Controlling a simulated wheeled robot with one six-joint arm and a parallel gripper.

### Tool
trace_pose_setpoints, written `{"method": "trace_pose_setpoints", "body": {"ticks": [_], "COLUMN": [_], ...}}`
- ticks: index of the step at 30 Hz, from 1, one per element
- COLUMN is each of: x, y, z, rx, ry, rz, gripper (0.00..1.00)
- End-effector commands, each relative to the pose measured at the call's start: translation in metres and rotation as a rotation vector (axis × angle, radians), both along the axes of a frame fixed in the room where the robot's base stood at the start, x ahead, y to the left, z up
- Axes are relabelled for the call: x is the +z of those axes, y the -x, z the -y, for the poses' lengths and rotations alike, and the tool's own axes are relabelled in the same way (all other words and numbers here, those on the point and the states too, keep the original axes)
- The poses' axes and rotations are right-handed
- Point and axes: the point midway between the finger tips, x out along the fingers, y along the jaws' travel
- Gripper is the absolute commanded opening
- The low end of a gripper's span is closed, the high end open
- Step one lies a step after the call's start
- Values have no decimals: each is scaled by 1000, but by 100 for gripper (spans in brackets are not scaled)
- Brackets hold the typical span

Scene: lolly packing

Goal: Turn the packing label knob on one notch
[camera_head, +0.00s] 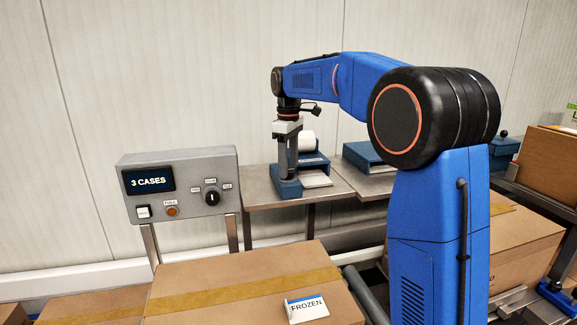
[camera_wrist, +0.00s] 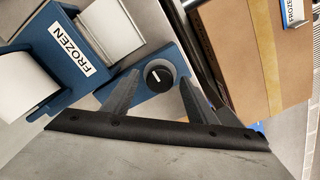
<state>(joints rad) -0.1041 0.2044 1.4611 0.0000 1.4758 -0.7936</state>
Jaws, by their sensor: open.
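The black knob (camera_wrist: 159,76) with a white pointer line sits on a blue plate at the front of a blue label printer (camera_wrist: 58,28). The printer carries a FROZEN label (camera_wrist: 73,54). My gripper (camera_wrist: 158,82) is open, with one finger on each side of the knob in the wrist view; I cannot tell whether either finger touches it. In the head view my gripper (camera_head: 287,165) points down over the front left of the printer (camera_head: 314,160), and the knob is hidden there.
A grey panel (camera_head: 190,160) at left shows "3 CASES" and has its own black dial (camera_head: 212,197). A second blue printer (camera_head: 362,156) stands to the right. A carton (camera_head: 240,275) with a FROZEN label (camera_head: 306,308) is in front.

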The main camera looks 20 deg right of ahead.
Motion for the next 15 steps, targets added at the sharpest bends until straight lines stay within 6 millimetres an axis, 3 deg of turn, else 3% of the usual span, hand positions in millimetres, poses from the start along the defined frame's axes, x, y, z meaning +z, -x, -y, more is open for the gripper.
{"method": "trace_pose_setpoints", "body": {"ticks": [10, 15], "x": [-3, -3], "y": [0, 0], "z": [0, 0], "rx": [0, 0], "ry": [0, 0], "rz": [0, 0], "gripper": [52, 12]}}
